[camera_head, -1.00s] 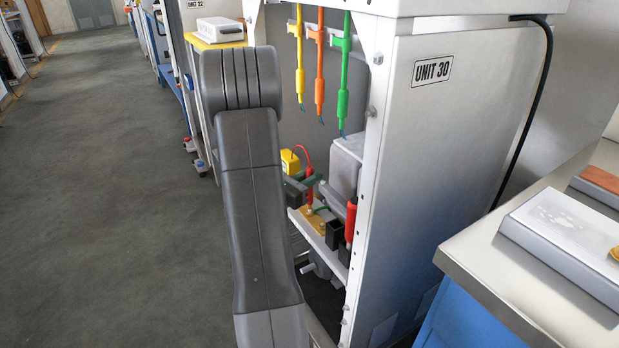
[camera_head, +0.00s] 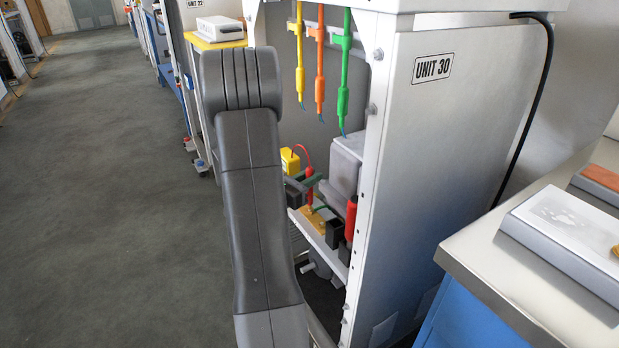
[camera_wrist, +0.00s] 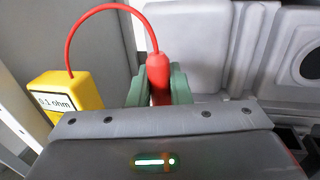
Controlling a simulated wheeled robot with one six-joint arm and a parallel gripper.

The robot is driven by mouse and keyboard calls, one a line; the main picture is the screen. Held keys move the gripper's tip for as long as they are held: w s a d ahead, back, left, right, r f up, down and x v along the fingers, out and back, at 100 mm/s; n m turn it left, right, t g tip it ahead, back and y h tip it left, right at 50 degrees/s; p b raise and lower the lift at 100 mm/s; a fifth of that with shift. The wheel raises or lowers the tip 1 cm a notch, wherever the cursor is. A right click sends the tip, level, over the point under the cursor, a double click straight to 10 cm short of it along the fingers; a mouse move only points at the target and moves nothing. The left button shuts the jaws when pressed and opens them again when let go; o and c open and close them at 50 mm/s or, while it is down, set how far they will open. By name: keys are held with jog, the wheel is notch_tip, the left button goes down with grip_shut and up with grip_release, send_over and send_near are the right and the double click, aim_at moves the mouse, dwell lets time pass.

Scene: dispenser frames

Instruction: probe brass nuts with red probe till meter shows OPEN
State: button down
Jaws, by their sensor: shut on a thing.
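My gripper (camera_wrist: 158,92) has green fingers shut on the red probe (camera_wrist: 158,70), which stands roughly upright. A red lead arcs from its top to the yellow meter (camera_wrist: 70,98), whose label reads 0.1 ohm. In the head view, the red probe (camera_head: 310,187) and the yellow meter (camera_head: 290,160) show inside the rack, partly behind my arm. The probe points down over a brass-coloured board (camera_head: 314,217) on a white shelf. The probe tip is hidden in the wrist view. Single nuts are too small to tell, and I cannot tell whether the tip touches one.
A black block (camera_head: 334,234) and a red cylinder (camera_head: 350,218) sit right of the board, near the rack post. Yellow, orange and green probes (camera_head: 342,100) hang above. The UNIT 30 cabinet (camera_head: 450,150) walls the right side; open floor (camera_head: 100,200) lies left.

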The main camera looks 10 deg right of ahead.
aim_at(309, 168)
dwell(0.5)
jog(key=shift+r+p, duration=1.55)
jog(key=shift+r, duration=0.9)
jog(key=shift+f, duration=0.1)
